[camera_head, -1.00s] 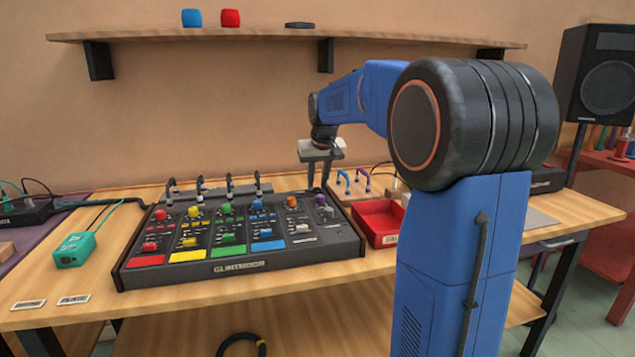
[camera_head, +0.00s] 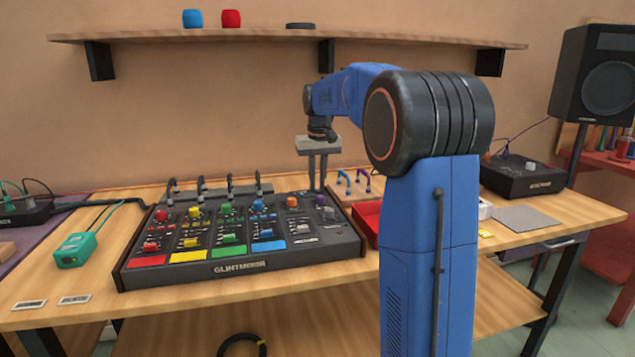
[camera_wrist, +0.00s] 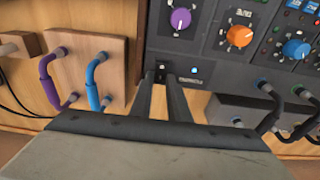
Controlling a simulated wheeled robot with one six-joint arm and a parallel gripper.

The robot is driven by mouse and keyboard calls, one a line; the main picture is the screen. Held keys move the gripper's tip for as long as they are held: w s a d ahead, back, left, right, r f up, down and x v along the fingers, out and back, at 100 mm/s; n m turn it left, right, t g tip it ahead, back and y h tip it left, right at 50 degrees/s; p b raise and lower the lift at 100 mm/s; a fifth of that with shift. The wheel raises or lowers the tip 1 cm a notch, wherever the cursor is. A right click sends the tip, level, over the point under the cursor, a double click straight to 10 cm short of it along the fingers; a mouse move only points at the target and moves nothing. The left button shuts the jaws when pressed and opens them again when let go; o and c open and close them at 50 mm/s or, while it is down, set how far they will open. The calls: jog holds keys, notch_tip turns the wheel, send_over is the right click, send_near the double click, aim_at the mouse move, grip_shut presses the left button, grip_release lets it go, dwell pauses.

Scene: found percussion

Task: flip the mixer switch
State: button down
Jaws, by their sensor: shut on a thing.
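The mixer (camera_head: 240,267) is a black console with coloured knobs, pads and sliders on the wooden bench. Its rear edge shows in the wrist view (camera_wrist: 215,68), with a purple knob and an orange knob. My gripper (camera_head: 317,188) points down at the mixer's back right corner. In the wrist view its fingers (camera_wrist: 162,84) stand a little apart, one on each side of the switch, shut on it. The fingers partly hide the switch; its position is hard to read.
A red tray (camera_head: 366,218) is right of the mixer, partly behind my arm. Black cable plugs (camera_head: 201,188) line the mixer's back. A shelf (camera_head: 270,37) hangs above.

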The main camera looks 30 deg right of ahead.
aim_at(319, 191)
jog(key=c, duration=1.7)
grip_release()
jog(key=r, duration=0.5)
jog(key=s+r, duration=0.1)
jog(key=r, duration=0.5)
jog(key=s+r, duration=0.1)
jog(key=r, duration=0.5)
jog(key=shift+s+a+r, duration=0.1)
jog(key=shift+a+r, duration=0.05)
jog(key=shift+a, duration=0.15)
